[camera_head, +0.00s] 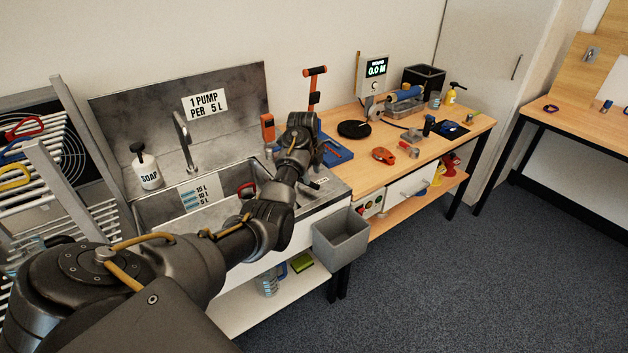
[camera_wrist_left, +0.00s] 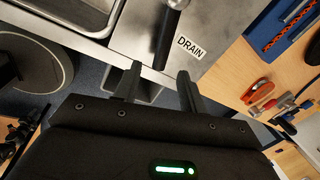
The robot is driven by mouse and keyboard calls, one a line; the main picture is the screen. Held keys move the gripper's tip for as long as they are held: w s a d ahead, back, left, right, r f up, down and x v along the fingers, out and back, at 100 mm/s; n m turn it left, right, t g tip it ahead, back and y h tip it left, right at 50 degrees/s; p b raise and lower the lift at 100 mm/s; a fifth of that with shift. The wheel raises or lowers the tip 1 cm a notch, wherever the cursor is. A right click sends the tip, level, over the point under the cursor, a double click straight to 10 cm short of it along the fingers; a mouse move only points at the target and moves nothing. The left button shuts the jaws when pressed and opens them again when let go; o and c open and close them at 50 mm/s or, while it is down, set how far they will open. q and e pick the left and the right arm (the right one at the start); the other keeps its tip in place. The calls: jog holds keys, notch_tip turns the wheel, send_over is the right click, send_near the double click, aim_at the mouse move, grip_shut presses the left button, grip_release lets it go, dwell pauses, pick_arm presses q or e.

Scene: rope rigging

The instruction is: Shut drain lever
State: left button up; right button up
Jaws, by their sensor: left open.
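The drain lever (camera_wrist_left: 168,35) shows in the left wrist view as a dark round handle on the steel counter, beside the white DRAIN label (camera_wrist_left: 190,47). My left gripper (camera_wrist_left: 158,84) is open. Its two dark fingers are apart, with the handle's near end just beyond the gap and nothing between them. In the head view my left gripper (camera_head: 302,124) is over the right end of the sink counter, its fingertips hard to make out. A small label (camera_head: 321,182) shows on the counter there; the lever is mostly hidden by my arm. My right gripper is in neither view.
The steel sink (camera_head: 205,211) is left of the gripper, with a faucet (camera_head: 183,140) and a soap bottle (camera_head: 147,167). A grey bin (camera_head: 341,238) hangs at the counter front. A blue tray (camera_head: 335,152) and tools lie on the wooden bench at right.

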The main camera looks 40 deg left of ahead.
aim_at(314, 184)
pick_arm(q)
jog(key=shift+w+d+f, duration=0.1)
jog(key=shift+w+f, duration=0.15)
jog(key=shift+f, duration=0.95)
jog(key=shift+w+f, duration=0.25)
jog(key=shift+f, duration=0.9)
grip_shut()
